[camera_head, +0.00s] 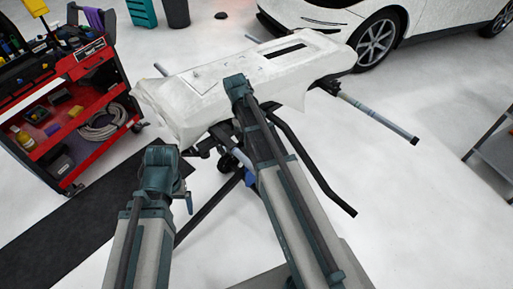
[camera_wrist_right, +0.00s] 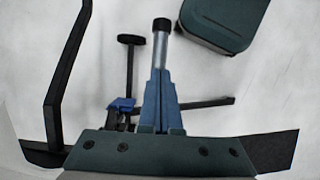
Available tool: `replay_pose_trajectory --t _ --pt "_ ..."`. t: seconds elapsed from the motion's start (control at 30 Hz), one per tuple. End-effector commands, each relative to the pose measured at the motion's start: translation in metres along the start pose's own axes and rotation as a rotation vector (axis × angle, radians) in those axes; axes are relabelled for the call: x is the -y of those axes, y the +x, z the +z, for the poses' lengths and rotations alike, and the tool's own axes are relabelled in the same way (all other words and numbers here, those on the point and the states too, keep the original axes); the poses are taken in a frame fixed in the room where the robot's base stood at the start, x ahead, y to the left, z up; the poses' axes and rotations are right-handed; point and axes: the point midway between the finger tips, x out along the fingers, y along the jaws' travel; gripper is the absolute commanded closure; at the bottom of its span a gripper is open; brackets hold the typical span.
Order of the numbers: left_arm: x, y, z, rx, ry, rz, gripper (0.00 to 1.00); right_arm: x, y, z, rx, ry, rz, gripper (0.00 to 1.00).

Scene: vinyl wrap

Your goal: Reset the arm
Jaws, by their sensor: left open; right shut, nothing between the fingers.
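My left arm comes in from the left in the head view, and its gripper (camera_head: 188,199) shows small below the wrist, open and clear of the white car panel (camera_head: 255,72). My right arm reaches up the middle, its teal upper joint overlapping the panel's near edge in the picture.
The panel rests on a dark stand with a padded bar (camera_head: 380,115) out to the right. A red tool cart (camera_head: 95,100) is at left, a white car (camera_head: 400,20) behind, and a grey shelf (camera_head: 495,150) at right. The right floor is mostly clear.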

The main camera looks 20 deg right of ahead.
Motion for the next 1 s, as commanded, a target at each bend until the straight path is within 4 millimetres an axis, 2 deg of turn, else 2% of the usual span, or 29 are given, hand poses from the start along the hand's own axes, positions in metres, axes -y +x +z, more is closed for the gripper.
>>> replay_pose_trajectory --t 0.03,0.37,0.43,0.53,0.7,0.8,0.9,1.0 --pt "0.001 -0.005 0.0 0.0 0.0 0.0 0.1 0.0 -0.005 0.0 0.0 0.0 0.0 1.0" --pt "0.0 -0.004 0.0 0.0 0.0 0.0 0.1 0.001 -0.004 0.0 0.0 0.0 0.0 1.0" --pt "0.001 -0.008 0.001 0.0 0.0 0.0 0.1 0.009 -0.007 0.004 -0.009 -0.001 0.007 1.0" --pt "0.002 -0.023 0.001 0.0 0.0 0.0 0.1 0.045 -0.014 0.016 -0.049 -0.007 0.035 1.0" --pt "0.005 -0.053 0.003 0.0 0.0 0.0 0.1 0.127 -0.027 0.047 -0.169 -0.008 0.088 1.0" --pt "0.006 -0.065 0.004 0.0 0.0 0.0 0.1 0.165 -0.032 0.064 -0.235 -0.006 0.099 1.0" --pt "0.007 -0.073 0.004 0.0 0.0 0.0 0.1 0.19 -0.034 0.076 -0.283 -0.005 0.101 1.0" --pt "0.007 -0.077 0.004 0.0 0.0 0.0 0.1 0.204 -0.035 0.083 -0.312 -0.003 0.1 1.0"
